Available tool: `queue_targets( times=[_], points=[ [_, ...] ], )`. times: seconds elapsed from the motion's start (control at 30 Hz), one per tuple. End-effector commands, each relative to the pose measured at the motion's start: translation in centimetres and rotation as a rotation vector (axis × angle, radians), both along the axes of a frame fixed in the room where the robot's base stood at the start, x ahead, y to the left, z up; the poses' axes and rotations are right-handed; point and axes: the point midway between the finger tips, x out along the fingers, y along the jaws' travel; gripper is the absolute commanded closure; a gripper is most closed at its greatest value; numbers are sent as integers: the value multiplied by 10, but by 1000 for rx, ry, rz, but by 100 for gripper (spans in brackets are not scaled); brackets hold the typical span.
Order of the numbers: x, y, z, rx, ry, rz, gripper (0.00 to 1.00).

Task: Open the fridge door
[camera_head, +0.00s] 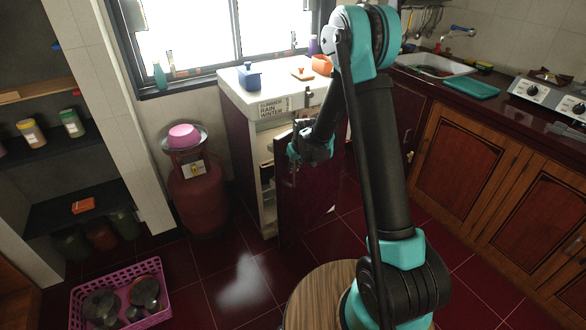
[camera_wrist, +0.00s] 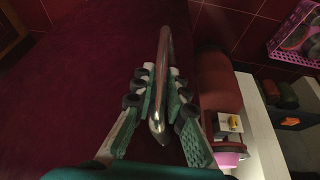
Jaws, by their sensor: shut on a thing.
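The fridge (camera_head: 240,165) stands under the window, with a white top and dark sides. Its dark red door (camera_head: 312,200) stands partly open, and a pale strip of the interior shows at the left of it. In the wrist view the door (camera_wrist: 90,75) fills the left and middle. The metal bar handle (camera_wrist: 164,50) runs between my fingers. My gripper (camera_wrist: 160,84) is shut around the handle. In the head view my gripper (camera_head: 303,150) is at the upper part of the door, and the handle is mostly hidden there.
A red gas cylinder (camera_head: 198,195) with a pink bowl (camera_head: 184,135) stands left of the fridge. A purple crate (camera_head: 125,318) lies on the floor at front left. A round wooden stool (camera_head: 310,295) is near my base. Wooden cabinets (camera_head: 465,155) line the right.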

Motion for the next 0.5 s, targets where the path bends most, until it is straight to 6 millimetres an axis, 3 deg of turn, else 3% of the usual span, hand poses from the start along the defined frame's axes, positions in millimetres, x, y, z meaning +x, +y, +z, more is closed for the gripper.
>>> queue_targets(
  times=[0.37, 0.4, 0.5],
  points=[
    [2, -1, 1, 0, -3, -2, 100],
    [2, -1, 1, -1, -4, -2, 85],
    [1, 0, 0, 0, -3, -2, 72]
  ],
)
